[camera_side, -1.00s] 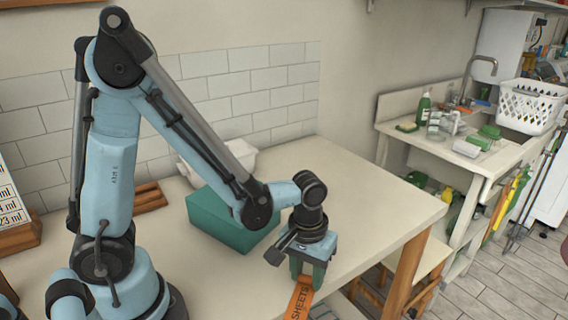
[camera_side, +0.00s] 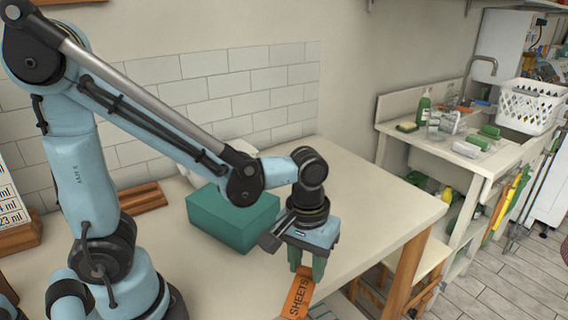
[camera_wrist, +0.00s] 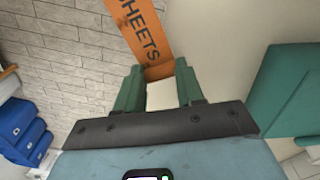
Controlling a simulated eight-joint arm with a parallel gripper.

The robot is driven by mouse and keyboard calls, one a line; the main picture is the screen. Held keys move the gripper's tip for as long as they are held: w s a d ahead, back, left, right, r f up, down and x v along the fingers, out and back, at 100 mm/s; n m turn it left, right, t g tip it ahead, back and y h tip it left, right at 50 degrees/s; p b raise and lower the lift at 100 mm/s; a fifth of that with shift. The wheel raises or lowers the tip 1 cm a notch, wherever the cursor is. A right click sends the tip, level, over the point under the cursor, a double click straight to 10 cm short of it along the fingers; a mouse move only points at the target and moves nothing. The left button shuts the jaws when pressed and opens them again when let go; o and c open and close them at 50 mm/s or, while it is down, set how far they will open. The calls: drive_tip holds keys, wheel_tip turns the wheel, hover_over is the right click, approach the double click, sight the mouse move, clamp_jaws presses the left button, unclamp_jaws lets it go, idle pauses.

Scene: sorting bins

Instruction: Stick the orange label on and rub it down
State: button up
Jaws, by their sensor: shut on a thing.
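The orange label (camera_side: 298,296) bears the dark word SHEETS and shows below my gripper (camera_side: 307,266) in the side view. My gripper is shut on the label's near end, and the label slants down from the fingertips by the table's front edge. In the wrist view the label (camera_wrist: 138,28) runs up and out of frame from between the two green fingers of my gripper (camera_wrist: 159,80). A small pale patch shows between those fingers. I cannot tell whether the label touches the table. Its lower end is cut off in the side view.
A teal box (camera_side: 233,220) stands on the pale table (camera_side: 385,205) just behind and left of my gripper; it also shows in the wrist view (camera_wrist: 290,95). The table's right part is clear. Blue bins (camera_wrist: 22,132) stand low at left in the wrist view.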

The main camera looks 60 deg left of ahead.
drive_tip(key=s+d+r, duration=0.2)
drive_tip(key=s+d, duration=0.1)
drive_tip(key=s+d+r, duration=0.2)
drive_tip(key=d+r, duration=0.1)
drive_tip(key=shift+s+r, duration=0.1)
drive_tip(key=shift+s, duration=0.3)
drive_tip(key=w+a+n, duration=0.1)
drive_tip(key=a, duration=0.1)
drive_tip(key=w+a+r+n, duration=0.1)
drive_tip(key=w+a, duration=0.1)
drive_tip(key=a, duration=0.1)
drive_tip(key=w+a+n, duration=0.2)
drive_tip(key=a, duration=0.1)
drive_tip(key=shift+w+r, duration=0.15)
drive_tip(key=shift+r, duration=0.1)
wheel_tip(320, 180, up, 3)
drive_tip(key=n, duration=1.1)
hover_over(218, 191)
drive_tip(key=shift+f, duration=2.75)
drive_tip(key=shift+m, duration=0.4)
drive_tip(key=shift+f, duration=0.9)
